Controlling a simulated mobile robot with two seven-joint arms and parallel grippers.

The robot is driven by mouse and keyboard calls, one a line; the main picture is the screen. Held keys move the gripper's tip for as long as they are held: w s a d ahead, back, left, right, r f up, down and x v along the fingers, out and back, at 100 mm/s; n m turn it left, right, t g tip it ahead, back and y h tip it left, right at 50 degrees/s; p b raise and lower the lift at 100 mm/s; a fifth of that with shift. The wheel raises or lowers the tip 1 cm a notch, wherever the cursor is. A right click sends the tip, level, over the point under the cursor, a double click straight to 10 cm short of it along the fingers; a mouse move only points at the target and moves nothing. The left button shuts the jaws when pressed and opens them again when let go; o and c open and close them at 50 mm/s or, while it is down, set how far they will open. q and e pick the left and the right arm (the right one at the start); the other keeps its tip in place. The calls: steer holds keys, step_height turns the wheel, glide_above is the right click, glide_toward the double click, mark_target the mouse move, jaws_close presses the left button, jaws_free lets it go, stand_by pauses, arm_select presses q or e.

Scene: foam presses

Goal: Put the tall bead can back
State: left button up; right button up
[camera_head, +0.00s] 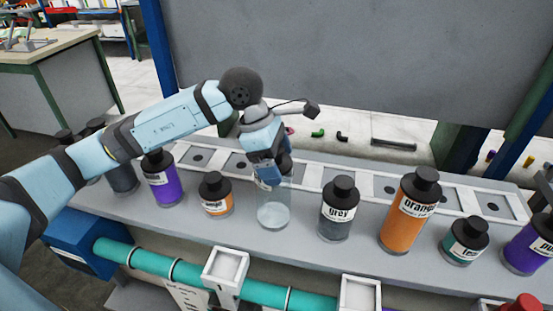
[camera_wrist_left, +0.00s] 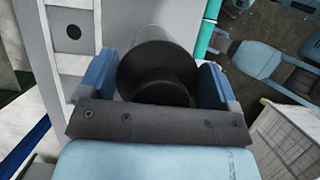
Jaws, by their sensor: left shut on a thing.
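A clear, see-through can (camera_head: 273,208) is upright in the middle of the shelf row in the head view. My left gripper (camera_head: 270,174) is shut around its top from above. In the left wrist view the can's black lid (camera_wrist_left: 158,62) sits between the blue fingers of the left gripper (camera_wrist_left: 155,85). The gripper covers most of the can's upper part in the head view, and no label shows. I cannot tell whether its base touches the shelf. My right gripper is not in view.
On the grey shelf (camera_head: 240,228) stand an orange small can (camera_head: 215,196) and purple can (camera_head: 161,180) to the left, and a grey can (camera_head: 339,213), tall orange can (camera_head: 408,214) and teal can (camera_head: 464,242) to the right. Behind runs a white holed rack (camera_head: 318,178).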

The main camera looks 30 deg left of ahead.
arm_select(q)
steer(key=o, duration=1.3)
steer(key=shift+f, duration=0.1)
steer(key=shift+r, duration=0.2)
steer(key=v, duration=1.2)
steer(key=shift+f, duration=0.1)
